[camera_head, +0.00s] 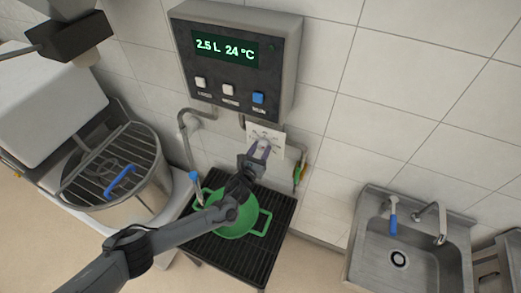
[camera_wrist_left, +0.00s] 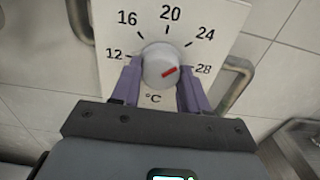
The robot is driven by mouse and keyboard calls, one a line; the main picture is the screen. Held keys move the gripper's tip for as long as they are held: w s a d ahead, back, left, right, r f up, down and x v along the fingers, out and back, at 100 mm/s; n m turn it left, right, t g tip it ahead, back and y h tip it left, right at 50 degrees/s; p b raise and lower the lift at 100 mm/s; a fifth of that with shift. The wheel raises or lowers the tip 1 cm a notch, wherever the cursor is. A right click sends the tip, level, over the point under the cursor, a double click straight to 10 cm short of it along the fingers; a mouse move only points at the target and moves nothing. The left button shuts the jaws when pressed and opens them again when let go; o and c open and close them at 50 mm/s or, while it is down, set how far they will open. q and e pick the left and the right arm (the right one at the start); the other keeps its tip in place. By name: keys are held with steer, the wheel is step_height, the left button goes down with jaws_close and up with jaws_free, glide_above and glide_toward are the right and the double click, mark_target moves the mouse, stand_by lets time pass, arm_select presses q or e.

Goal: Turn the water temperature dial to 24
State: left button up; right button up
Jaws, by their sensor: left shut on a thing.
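The water temperature dial (camera_wrist_left: 160,68) is a round light grey knob with a red mark, on a white plate (camera_wrist_left: 112,15) numbered 12 to 28. The red mark points right and slightly up, toward the 24–28 side; its exact reading is hard to tell. The plate shows in the head view (camera_head: 277,136) under the grey control box (camera_head: 284,60). The box's display (camera_head: 224,47) reads 2.5 L and 24 °C. My left gripper (camera_head: 262,150) is shut on the dial, one purple finger on each side, as the left wrist view shows (camera_wrist_left: 160,82). My right gripper is out of view.
A green pot (camera_head: 236,226) stands on a black rack (camera_head: 262,262) below my left arm. A mixing bowl with a wire guard (camera_head: 112,172) is at left, a steel sink (camera_head: 372,240) at right. Pipes (camera_head: 188,140) run beside the plate.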

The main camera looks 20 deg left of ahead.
arm_select(q)
steer(key=o, duration=1)
steer(key=shift+o, duration=0.2)
steer(key=shift+s, duration=0.1)
steer(key=shift+s, duration=0.6)
steer(key=s, duration=0.9)
steer(key=shift+s+a+p, duration=0.25)
steer(key=shift+a+p, duration=0.1)
steer(key=shift+p, duration=0.05)
